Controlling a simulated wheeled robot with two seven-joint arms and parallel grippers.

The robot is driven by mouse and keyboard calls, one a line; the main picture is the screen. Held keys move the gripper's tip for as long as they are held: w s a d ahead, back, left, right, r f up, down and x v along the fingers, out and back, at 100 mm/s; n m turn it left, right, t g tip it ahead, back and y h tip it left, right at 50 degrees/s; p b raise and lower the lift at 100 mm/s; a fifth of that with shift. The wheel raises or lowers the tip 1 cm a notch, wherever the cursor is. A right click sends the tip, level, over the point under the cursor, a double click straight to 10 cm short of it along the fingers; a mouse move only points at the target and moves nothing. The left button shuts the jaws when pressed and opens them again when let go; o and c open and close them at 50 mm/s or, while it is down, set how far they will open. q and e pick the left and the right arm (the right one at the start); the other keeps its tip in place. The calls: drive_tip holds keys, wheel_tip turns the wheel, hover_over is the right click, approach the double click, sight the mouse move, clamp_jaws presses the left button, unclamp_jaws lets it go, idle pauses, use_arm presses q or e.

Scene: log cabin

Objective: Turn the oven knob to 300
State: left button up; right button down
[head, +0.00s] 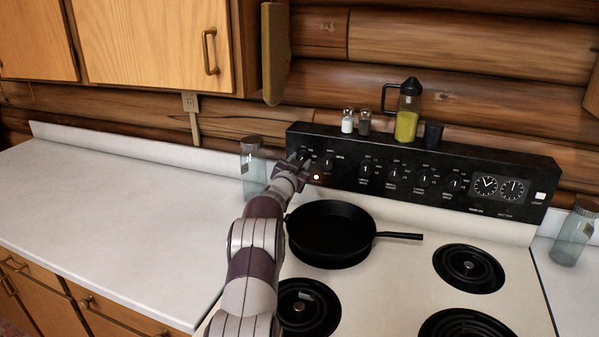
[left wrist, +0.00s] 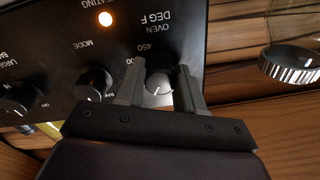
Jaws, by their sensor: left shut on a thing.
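The oven knob (left wrist: 157,80) is on the black control panel (left wrist: 75,45), under the label "OVEN DEG F" in the left wrist view. My left gripper (left wrist: 157,92) has one finger on each side of this knob and is shut on it. The knob's white pointer line shows between the fingers. A "450" mark shows beside it, and another number is partly covered by a finger. In the head view my left gripper (head: 304,164) is at the panel's left end and covers most of the oven knob. My right gripper is not in view.
The mode knob (left wrist: 93,83) is close beside the gripper. An orange light (head: 316,177) is lit. A glass jar (head: 252,172) stands close to the left of the gripper.

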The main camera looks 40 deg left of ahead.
use_arm(q)
drive_tip(key=shift+m+b, duration=0.45)
drive_tip(key=shift+m, duration=0.25)
drive_tip(key=o, duration=1)
drive_tip(key=shift+o, duration=0.2)
drive_tip(key=b+v, duration=0.3)
drive_tip(key=v, duration=0.9)
drive_tip(key=shift+s, duration=0.3)
drive_tip(key=shift+d, duration=0.15)
